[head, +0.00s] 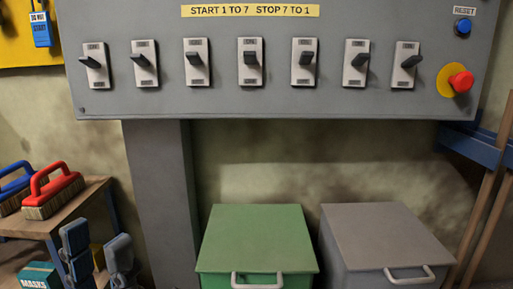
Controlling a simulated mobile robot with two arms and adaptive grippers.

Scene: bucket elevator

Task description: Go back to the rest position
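My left gripper (97,240) is low at the left of the head view, its two dark blue-grey fingers pointing up with a gap between them. It is open, and I see nothing held in it. It is in front of the wooden bench (62,212) in the picture, well below the grey switch panel (330,100). My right gripper is out of view. The panel carries a row of several toggle switches, with a blue reset button (463,27) and a red emergency button (461,82) at the right.
A red-handled brush (54,190) and a blue-handled brush (14,190) lie on the bench. A teal masks box (40,276) is at bottom left. A green bin (255,240) and a grey bin (385,238) stand below the panel, right of its grey post (160,200).

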